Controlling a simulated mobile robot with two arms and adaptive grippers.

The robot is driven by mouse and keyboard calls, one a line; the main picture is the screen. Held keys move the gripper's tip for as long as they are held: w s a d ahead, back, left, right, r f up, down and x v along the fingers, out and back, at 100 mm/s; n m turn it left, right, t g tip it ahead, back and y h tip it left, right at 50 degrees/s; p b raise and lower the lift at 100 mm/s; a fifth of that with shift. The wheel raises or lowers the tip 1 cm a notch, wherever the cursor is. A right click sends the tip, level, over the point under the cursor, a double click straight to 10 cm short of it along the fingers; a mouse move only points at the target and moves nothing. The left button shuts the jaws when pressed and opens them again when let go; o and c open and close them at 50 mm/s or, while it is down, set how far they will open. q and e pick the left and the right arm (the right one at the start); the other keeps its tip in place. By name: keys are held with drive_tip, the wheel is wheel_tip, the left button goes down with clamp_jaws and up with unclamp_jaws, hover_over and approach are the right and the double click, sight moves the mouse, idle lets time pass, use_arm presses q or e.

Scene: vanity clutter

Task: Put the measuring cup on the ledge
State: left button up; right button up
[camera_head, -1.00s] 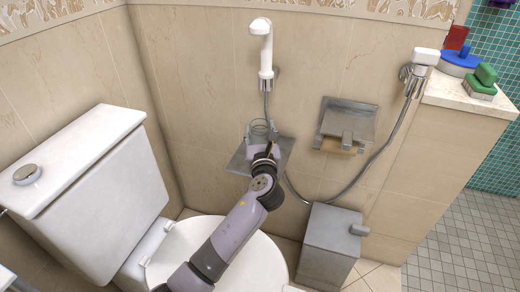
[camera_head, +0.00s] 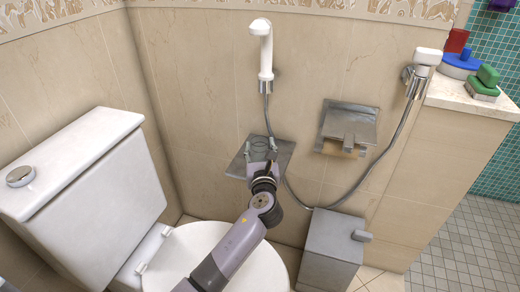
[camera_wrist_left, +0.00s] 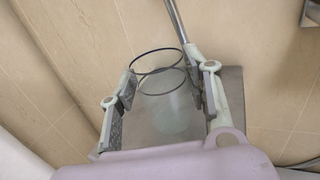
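The measuring cup (camera_wrist_left: 162,98) is clear, thin-walled and dark-rimmed. In the head view its faint outline (camera_head: 259,145) shows over the grey metal shelf (camera_head: 283,157) on the tiled wall. My left gripper (camera_head: 262,152) reaches up to the shelf from below. In the left wrist view its fingers (camera_wrist_left: 165,95) stand on both sides of the cup and look closed on it. The cup is roughly upright over the shelf plate (camera_wrist_left: 232,98); I cannot tell whether its base touches the plate. My right gripper is not in view.
A metal paper holder (camera_head: 349,125) is to the right, a grey bin (camera_head: 330,250) below. The toilet (camera_head: 215,262) is below left. A stone-topped wall (camera_head: 463,97) at right bears several coloured items.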

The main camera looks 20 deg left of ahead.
use_arm(q)
drive_tip(key=o, duration=0.5)
drive_tip(key=shift+s, duration=0.1)
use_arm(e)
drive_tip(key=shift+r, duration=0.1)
use_arm(q)
drive_tip(key=p+v, duration=0.2)
drive_tip(key=v, duration=1)
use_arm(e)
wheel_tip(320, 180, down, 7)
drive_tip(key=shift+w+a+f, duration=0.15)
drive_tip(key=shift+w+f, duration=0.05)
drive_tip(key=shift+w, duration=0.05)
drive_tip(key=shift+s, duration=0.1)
